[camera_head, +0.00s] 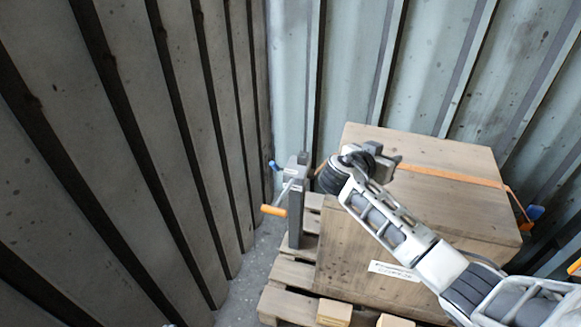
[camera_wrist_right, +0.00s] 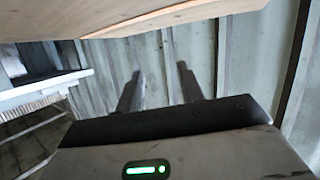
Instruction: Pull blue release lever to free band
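A wooden crate (camera_head: 410,145) has an orange band (camera_head: 450,175) across its top. The band runs down over the right edge, where a small blue part (camera_head: 534,212) shows beside an orange piece. A grey post (camera_head: 296,215) at the left carries a winch with an orange handle (camera_head: 273,211) and a small blue lever (camera_head: 276,166). I cannot tell which blue part is the release lever. My right gripper (camera_head: 384,158) is over the crate top's left part, hiding some of the band. In the wrist view its fingers (camera_wrist_right: 160,70) are apart with nothing between them. My left gripper is out of view.
The crate stands on a wooden pallet (camera_head: 284,303), with wood blocks (camera_head: 334,312) at its front. A dark ribbed wall (camera_head: 130,150) rises at the left and a pale ribbed wall (camera_head: 440,65) behind. A narrow strip of floor (camera_head: 240,280) lies clear along the left wall.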

